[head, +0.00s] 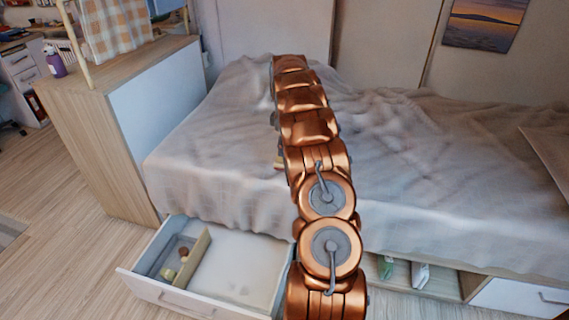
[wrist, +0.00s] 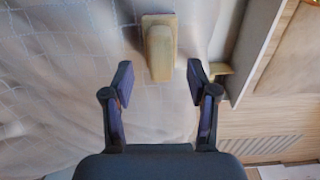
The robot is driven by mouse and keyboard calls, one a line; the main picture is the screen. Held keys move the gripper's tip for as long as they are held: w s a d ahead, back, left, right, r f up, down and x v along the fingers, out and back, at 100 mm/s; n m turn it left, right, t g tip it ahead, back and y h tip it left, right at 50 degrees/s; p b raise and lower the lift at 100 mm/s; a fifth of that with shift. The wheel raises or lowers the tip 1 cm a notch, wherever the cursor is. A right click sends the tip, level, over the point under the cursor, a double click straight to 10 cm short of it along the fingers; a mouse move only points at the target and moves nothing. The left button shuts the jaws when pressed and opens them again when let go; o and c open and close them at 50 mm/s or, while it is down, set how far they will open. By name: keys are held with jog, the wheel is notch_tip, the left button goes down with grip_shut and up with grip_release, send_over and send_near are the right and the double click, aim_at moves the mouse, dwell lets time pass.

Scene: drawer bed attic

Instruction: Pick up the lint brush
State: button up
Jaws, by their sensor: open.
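A tan, wooden-looking block-shaped object, apparently the lint brush (wrist: 158,35), lies on the pale bedspread in the upper middle of the wrist view. It has a wider flat end at the top and a narrower rounded body. My gripper (wrist: 158,82) is open, with one dark finger on each side of the brush's near end in the picture. Neither finger appears to touch it; the height between them cannot be told. In the head view my arm hides the gripper. A small tan bit (head: 278,162) shows beside my arm there, possibly the brush.
The bed (head: 220,130) has a rumpled cover. Below it an open white drawer (head: 235,265) holds small items behind a divider. A wooden cabinet (head: 120,120) stands at left. A board edge (wrist: 258,45) and a small tan piece (wrist: 220,69) are right of my gripper.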

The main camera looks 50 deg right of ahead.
notch_tip(320, 180, down, 5)
jog(key=shift+s, duration=0.1)
grip_shut()
dwell(0.7)
